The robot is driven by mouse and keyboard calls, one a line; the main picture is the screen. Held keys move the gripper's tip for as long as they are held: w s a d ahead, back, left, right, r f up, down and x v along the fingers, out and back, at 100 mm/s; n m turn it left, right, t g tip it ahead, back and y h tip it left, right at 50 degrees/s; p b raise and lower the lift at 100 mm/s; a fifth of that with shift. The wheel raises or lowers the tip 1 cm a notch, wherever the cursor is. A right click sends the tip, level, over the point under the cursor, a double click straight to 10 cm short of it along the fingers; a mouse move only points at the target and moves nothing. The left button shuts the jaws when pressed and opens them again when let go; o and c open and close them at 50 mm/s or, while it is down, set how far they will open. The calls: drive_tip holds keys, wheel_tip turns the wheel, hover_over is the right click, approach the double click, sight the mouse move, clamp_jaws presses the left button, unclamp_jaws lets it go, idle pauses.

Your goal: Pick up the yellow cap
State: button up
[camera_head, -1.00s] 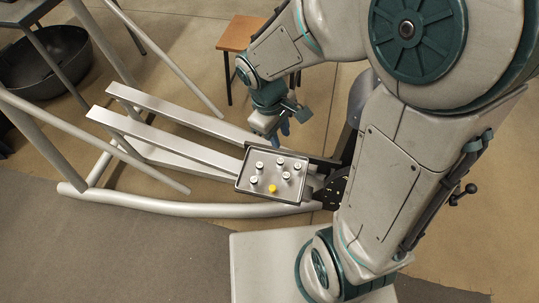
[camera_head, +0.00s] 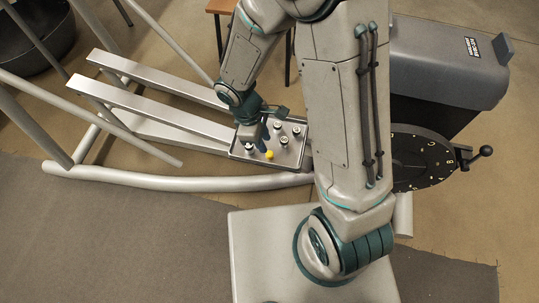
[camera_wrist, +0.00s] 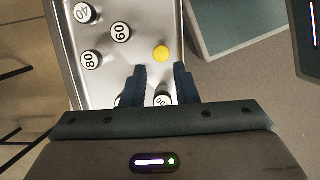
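The yellow cap (camera_head: 269,155) lies on the metal tray (camera_head: 291,161) of the elliptical machine, near the tray's front edge. It also shows in the wrist view (camera_wrist: 161,53), ahead of my fingertips and a little above the middle. My gripper (camera_wrist: 160,72) is open and empty, with its two dark fingers apart over the tray. A white-topped cap with a number (camera_wrist: 162,100) sits between and below the fingers in the wrist view, partly hidden. In the head view my gripper (camera_head: 256,143) is over the tray's left part, its fingers mostly hidden.
Several white numbered caps stand on the tray, among them 60 (camera_wrist: 120,32), 80 (camera_wrist: 92,60) and 40 (camera_wrist: 84,13). The tray has a raised rim. Long metal rails (camera_head: 150,92) run left of it, and a dial with a crank (camera_head: 422,158) stands at the right.

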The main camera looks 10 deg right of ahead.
sight(269, 153)
drive_tip(key=b+x, duration=0.2)
drive_tip(key=x, duration=0.3)
drive_tip(key=shift+s+a+f, duration=0.1)
drive_tip(key=shift+a+f, duration=0.05)
drive_tip(key=shift+f, duration=0.1)
drive_tip(key=shift+r, duration=0.1)
clamp_jaws()
